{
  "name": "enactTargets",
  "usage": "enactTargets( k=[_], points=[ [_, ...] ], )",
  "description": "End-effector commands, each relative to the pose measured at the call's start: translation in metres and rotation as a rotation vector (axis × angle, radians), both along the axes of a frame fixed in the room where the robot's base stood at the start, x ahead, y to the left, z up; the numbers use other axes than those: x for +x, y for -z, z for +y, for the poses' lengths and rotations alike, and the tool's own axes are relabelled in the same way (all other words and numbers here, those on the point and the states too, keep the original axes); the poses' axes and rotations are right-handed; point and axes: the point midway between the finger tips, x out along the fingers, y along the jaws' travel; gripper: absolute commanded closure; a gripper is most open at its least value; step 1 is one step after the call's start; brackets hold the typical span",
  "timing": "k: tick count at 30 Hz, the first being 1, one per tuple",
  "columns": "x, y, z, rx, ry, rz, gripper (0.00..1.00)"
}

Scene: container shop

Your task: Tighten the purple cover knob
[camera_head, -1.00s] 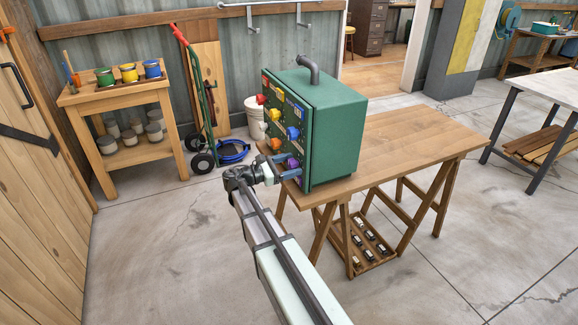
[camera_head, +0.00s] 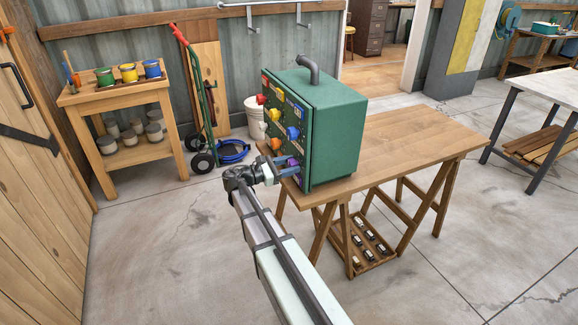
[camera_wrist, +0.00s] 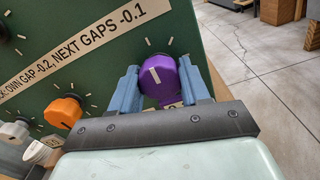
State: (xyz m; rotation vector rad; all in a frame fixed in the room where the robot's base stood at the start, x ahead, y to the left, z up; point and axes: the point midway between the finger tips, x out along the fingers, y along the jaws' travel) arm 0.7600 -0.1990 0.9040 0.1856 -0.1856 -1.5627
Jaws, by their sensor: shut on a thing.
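The purple knob (camera_wrist: 158,76) sits on the front panel of a green box, low and near its right edge. It has a white pointer line on its face and tick marks on the panel around it. My gripper (camera_wrist: 157,85) has its blue fingers on both sides of the knob, shut on it. In the head view my gripper (camera_head: 284,166) reaches the lower right of the panel and mostly covers the purple knob (camera_head: 293,163).
A label strip (camera_wrist: 75,55) crosses the panel. The table is clear to the right of the box.

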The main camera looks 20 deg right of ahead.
Motion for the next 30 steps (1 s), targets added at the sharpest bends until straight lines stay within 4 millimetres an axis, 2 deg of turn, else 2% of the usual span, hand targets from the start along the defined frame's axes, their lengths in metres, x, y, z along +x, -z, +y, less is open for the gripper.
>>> enactTargets(
  k=[21,30],
  points=[
    [-0.0005,0.0003,0.0005,0.000,0.000,-0.535,0.84],
    [-0.0006,0.0004,0.0006,0.000,0.000,-0.689,0.84]
  ],
)
